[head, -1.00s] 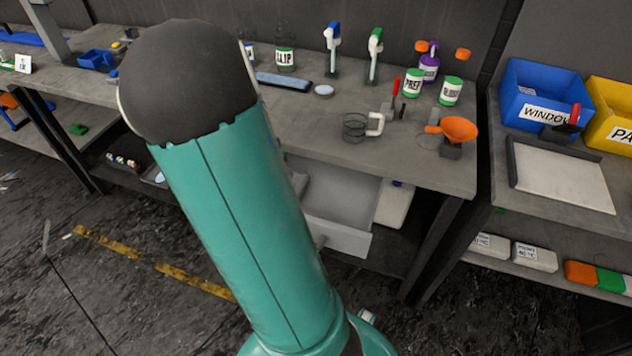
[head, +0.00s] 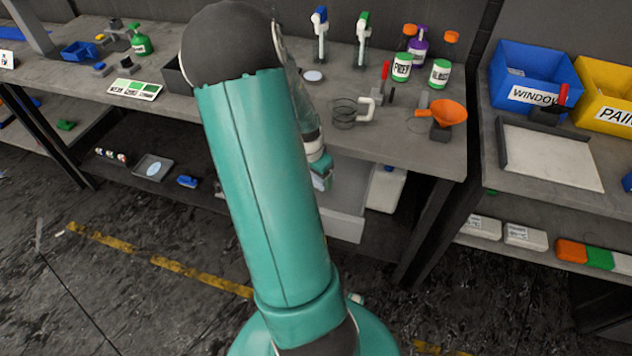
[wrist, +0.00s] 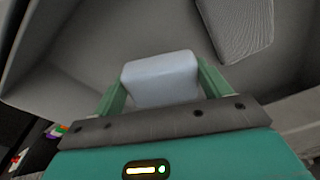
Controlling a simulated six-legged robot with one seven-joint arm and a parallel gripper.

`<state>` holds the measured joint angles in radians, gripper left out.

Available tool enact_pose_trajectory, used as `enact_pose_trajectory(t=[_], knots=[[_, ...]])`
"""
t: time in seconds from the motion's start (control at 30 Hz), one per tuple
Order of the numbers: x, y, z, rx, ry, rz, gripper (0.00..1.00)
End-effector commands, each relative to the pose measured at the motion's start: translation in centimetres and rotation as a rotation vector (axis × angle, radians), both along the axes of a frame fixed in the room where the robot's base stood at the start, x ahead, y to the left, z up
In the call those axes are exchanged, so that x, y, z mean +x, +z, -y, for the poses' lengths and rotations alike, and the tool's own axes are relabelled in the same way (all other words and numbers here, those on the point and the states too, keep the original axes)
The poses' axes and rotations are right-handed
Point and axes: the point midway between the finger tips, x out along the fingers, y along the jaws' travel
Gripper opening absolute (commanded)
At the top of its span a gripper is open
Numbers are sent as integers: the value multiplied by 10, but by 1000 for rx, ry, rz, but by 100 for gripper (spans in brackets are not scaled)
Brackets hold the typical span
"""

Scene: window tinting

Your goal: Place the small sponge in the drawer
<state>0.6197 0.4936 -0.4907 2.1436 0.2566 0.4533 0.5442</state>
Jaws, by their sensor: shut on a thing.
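My gripper (wrist: 162,72) is shut on the small sponge (wrist: 160,85), a pale bluish-white block held between two green fingers in the wrist view. In the head view my gripper (head: 321,166) hangs at the open drawer (head: 342,228) under the bench, partly behind my own arm. The grey drawer interior (wrist: 80,60) lies beyond the sponge in the wrist view. I cannot tell whether the sponge touches the drawer floor. My arm hides the drawer's left part in the head view.
A dark grey ribbed piece (wrist: 240,28) shows at the upper right of the wrist view. The bench top (head: 400,150) overhangs the drawer and carries a whisk (head: 350,112), an orange funnel (head: 448,112) and bottles. A white container (head: 386,188) stands right of the drawer.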

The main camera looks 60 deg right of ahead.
Motion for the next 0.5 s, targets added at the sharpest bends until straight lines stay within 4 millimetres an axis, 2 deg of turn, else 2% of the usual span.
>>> enact_pose_trajectory(t=[0.27,0.5], knots=[[-3,-34,2,2,0,-1,40],[-2,-36,2,0,1,0,40]])
